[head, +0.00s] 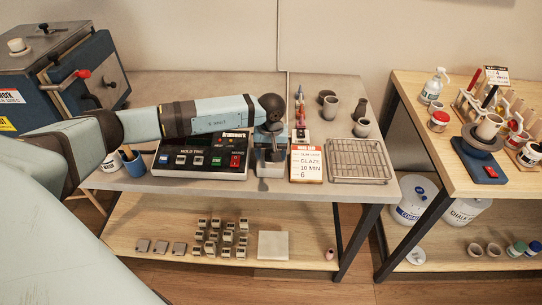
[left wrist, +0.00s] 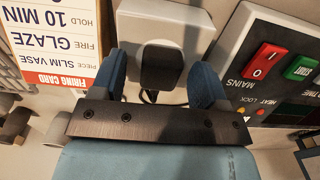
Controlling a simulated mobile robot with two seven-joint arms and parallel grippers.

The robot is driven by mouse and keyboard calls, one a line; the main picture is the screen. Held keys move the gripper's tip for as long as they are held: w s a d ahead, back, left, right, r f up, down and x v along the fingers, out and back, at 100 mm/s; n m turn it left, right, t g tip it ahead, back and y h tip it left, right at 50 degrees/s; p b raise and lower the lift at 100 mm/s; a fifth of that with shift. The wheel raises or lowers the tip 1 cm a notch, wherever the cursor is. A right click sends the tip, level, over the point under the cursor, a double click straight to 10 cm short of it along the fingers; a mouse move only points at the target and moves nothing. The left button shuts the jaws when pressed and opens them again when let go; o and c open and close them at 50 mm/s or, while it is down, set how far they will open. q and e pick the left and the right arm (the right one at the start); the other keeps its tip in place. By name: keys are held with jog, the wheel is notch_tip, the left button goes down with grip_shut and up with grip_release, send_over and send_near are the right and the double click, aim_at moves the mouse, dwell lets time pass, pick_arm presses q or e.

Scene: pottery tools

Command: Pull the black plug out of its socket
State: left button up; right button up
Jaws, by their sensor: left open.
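The black plug (left wrist: 161,66) sits in the round face of a pale socket box (left wrist: 133,24) in the left wrist view, with a dark cord below it. My left gripper (left wrist: 160,82) is open, with one blue finger on each side of the plug and a visible gap to both. In the head view my left gripper (head: 271,150) points down at the table beside the control panel, and the arm and gripper mostly hide the plug and socket. My right gripper is not in view.
The control panel (head: 202,153) with coloured buttons stands close on one side of the gripper, the firing card (head: 307,164) close on the other. A wire rack (head: 358,160) and small pots (head: 331,107) stand further right. A kiln (head: 75,85) stands at left.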

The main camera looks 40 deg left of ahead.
pick_arm(q)
grip_shut()
jog(key=shift+r+p, duration=1.35)
jog(key=shift+r, duration=1.7)
